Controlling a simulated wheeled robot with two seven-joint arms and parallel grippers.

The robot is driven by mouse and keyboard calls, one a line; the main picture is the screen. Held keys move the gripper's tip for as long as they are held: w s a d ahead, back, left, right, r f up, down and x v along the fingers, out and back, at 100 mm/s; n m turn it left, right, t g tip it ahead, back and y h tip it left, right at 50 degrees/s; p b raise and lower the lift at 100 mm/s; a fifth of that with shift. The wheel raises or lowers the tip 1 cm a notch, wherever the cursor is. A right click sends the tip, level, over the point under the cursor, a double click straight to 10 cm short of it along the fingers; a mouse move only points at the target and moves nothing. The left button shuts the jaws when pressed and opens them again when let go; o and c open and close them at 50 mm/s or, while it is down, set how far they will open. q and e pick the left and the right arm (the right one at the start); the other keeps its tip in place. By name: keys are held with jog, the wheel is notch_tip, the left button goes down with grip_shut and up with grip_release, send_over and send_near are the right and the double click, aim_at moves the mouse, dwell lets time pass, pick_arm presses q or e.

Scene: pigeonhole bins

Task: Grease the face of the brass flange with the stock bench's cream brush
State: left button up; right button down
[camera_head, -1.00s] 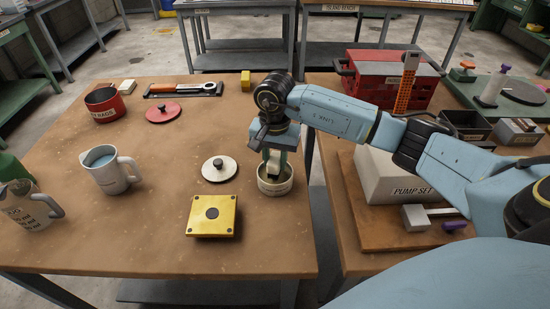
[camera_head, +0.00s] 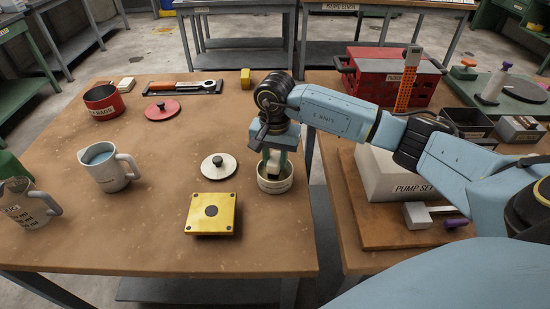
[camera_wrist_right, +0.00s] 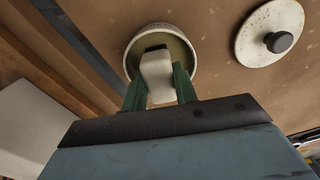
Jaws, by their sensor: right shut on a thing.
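The brass flange (camera_head: 213,214) is a square yellow plate with a dark round centre and corner holes. It lies near the front edge of the bench. My right gripper (camera_head: 275,170) points down over a cream pot (camera_head: 276,184). It is shut on the cream brush (camera_wrist_right: 157,72), whose dark lower end is inside the pot's mouth in the right wrist view. The pot's rim (camera_wrist_right: 132,48) surrounds the brush there. Whether the bristles touch the pot's contents I cannot tell. My left gripper is not in view.
A cream lid (camera_head: 219,167) with a black knob lies left of the pot. A grey pump-set case (camera_head: 385,178) is right, across a gap.

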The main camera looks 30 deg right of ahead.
aim_at(275, 158)
jog(key=shift+r, duration=0.1)
jog(key=shift+r+p, duration=2.05)
jog(key=shift+r, duration=1.4)
